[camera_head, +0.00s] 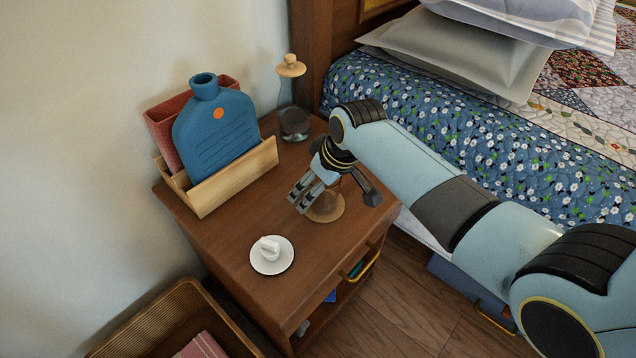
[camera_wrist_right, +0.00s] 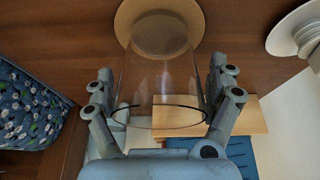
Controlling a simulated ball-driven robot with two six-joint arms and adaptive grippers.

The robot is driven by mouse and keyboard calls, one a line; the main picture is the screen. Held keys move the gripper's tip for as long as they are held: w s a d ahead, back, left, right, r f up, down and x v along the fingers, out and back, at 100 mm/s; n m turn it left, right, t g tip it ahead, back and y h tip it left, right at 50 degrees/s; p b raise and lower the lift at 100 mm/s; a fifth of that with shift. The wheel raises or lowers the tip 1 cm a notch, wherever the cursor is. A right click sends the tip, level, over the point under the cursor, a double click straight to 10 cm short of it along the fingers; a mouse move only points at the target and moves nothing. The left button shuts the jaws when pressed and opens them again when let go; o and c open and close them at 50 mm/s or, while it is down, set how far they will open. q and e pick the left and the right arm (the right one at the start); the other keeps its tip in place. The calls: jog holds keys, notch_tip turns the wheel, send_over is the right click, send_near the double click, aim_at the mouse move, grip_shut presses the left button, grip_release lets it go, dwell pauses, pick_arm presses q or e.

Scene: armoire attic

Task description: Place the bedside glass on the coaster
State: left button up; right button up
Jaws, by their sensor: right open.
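The bedside glass (camera_head: 326,203) is clear and stands upright on the round tan coaster (camera_head: 341,212) on the nightstand. In the right wrist view the glass (camera_wrist_right: 160,75) has its rim toward me, and its base lies inside the disc of the coaster (camera_wrist_right: 124,20). My right gripper (camera_head: 335,192) is open around the glass, one finger on each side. In the right wrist view my right gripper (camera_wrist_right: 162,90) shows its fingers beside the glass walls; whether either finger touches is hard to tell. My left gripper is not in view.
The wooden nightstand (camera_head: 225,235) also bears a white dish (camera_head: 270,267) with a small white object, a wooden holder (camera_head: 235,182) with a blue bottle-shaped item (camera_head: 215,130), and a stoppered carafe (camera_head: 293,122). The bed (camera_head: 450,130) is at the right. A basket (camera_head: 150,315) stands below left.

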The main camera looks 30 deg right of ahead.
jog(key=shift+r, duration=0.1)
jog(key=shift+r, duration=0.3)
jog(key=p+v, duration=0.4)
jog(key=v, duration=0.7)
jog(key=shift+s+r, duration=0.2)
jog(key=shift+s, duration=0.05)
jog(key=shift+d+f, duration=0.1)
